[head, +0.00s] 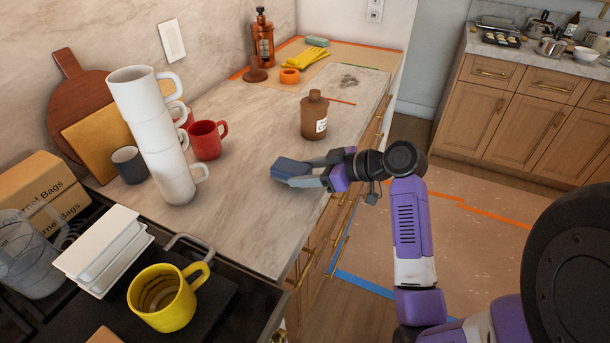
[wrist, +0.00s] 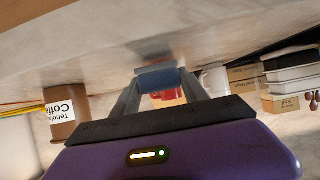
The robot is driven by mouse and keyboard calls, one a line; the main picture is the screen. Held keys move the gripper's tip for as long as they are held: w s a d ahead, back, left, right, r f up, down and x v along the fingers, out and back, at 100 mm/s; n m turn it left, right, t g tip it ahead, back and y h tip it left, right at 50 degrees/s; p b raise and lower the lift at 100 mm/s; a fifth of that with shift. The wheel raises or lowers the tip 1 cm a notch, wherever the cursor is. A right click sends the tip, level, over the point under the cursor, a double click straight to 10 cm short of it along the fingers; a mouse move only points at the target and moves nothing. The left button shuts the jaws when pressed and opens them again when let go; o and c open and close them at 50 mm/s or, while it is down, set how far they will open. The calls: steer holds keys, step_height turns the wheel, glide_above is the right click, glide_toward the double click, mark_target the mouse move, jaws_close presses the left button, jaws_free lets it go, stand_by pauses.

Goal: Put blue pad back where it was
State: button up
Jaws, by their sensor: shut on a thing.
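The blue pad (head: 291,169) is a small dark blue block at the front part of the marble counter, near its right edge. My gripper (head: 308,179) is shut on it, reaching in from the right. In the wrist view the blue pad (wrist: 158,77) sits between the two fingers of my gripper (wrist: 160,90). The pad is at or just above the counter surface (head: 255,215); I cannot tell whether it touches.
A brown coffee bottle (head: 314,118) stands behind my gripper. A leaning stack of white mugs (head: 158,135), a red mug (head: 207,140) and a dark mug (head: 129,163) stand to the left. A yellow mug (head: 162,300) is in front. The counter around the pad is clear.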

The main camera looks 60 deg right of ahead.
steer(key=shift+f, duration=0.55)
steer(key=shift+f, duration=0.2)
steer(key=o, duration=1.6)
steer(key=shift+c, duration=0.2)
steer(key=shift+s+r, duration=0.2)
steer(key=shift+r, duration=0.1)
steer(key=v, duration=1.1)
steer(key=shift+s+r+b, duration=0.15)
steer(key=shift+s+b, duration=0.1)
steer(key=shift+b, duration=0.15)
